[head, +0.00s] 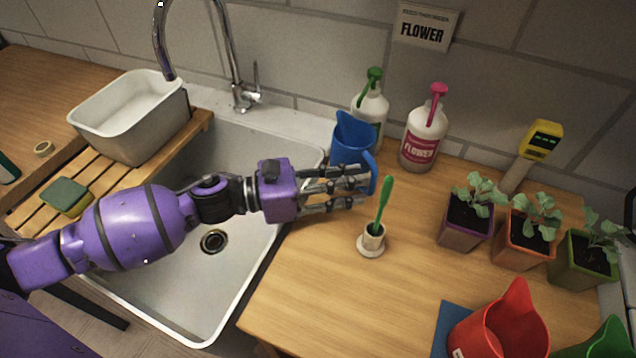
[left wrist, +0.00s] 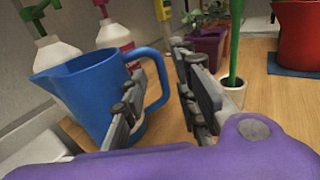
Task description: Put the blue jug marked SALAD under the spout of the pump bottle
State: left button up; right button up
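The blue jug (head: 351,139) stands upright on the wooden counter, just right of the sink. No SALAD marking is visible on it. In the left wrist view the jug (left wrist: 85,90) has its handle on the right, by my fingers. My left gripper (head: 366,186) is open at the handle; its fingers are apart in the left wrist view (left wrist: 160,105). I cannot tell whether they touch the handle. A white pump bottle with a green pump (head: 373,103) stands behind the jug, partly hidden. A pump bottle with a pink pump and FLOWER label (head: 422,136) stands to its right.
A small white pot with a green-handled tool (head: 372,240) stands close to my left fingertips. Potted seedlings (head: 467,221), a yellow meter (head: 541,141) and a red jug (head: 502,325) are further right. The sink (head: 225,293) lies under my left arm.

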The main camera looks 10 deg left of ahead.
pick_arm(q)
jog(key=b+v, duration=0.1)
jog(key=v, duration=0.5)
jog(key=shift+s+a+f, duration=0.1)
jog(key=shift+s+a, duration=0.05)
jog(key=shift+a, duration=0.1)
jog(key=shift+s+a, duration=0.2)
jog(key=shift+a, duration=0.3)
